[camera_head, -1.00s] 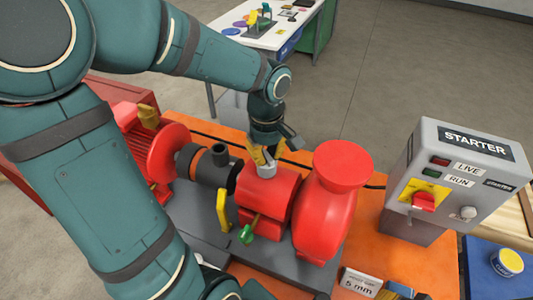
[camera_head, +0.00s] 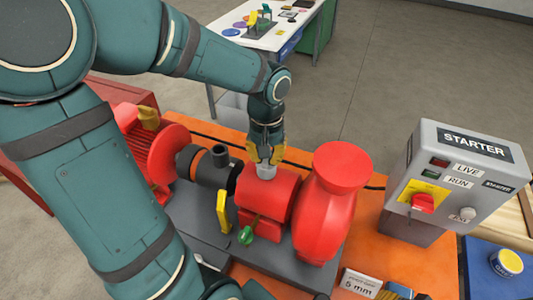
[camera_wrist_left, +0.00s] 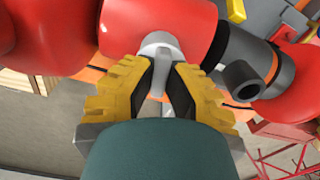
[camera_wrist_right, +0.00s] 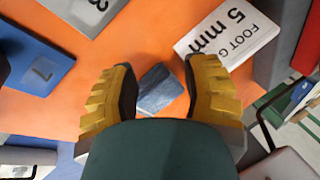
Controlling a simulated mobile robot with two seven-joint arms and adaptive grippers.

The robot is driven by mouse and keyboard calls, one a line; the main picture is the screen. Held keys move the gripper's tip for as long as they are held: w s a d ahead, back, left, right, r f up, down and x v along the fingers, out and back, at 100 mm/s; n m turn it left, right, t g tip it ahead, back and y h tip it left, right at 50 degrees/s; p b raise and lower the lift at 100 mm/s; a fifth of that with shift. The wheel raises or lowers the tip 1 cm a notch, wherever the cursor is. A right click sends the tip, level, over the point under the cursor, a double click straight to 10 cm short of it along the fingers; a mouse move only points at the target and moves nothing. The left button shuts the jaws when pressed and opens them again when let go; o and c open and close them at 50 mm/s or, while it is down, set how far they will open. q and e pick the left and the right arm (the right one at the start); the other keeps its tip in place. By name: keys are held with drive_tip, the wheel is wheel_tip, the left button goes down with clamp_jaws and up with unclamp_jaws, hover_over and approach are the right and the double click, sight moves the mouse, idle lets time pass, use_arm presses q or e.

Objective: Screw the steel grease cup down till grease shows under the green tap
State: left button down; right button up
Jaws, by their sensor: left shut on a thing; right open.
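The steel grease cup (camera_head: 266,172) stands on top of the red bearing housing (camera_head: 268,195); it also shows in the left wrist view (camera_wrist_left: 158,42). My left gripper (camera_head: 266,160) points down from above and is shut on the cup's upper part. The green tap (camera_head: 246,235) is on the near side of the housing. I cannot make out any grease under it. My right gripper (camera_wrist_right: 158,72) is open over the orange bench, with a small blue-grey block (camera_wrist_right: 158,90) below and between its fingers.
A red pump casing (camera_head: 332,205) stands close right of the housing, and a black pipe piece (camera_head: 215,165) to its left. The grey starter box (camera_head: 450,175) stands farther right. A "5 mm" foot gauge card (camera_head: 361,283) lies at the front.

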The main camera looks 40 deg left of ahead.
use_arm(q)
drive_tip(key=shift+f, duration=0.1)
idle(0.4)
drive_tip(key=c, duration=1)
unclamp_jaws()
wheel_tip(320, 180, up, 12)
drive_tip(key=shift+r, duration=0.1)
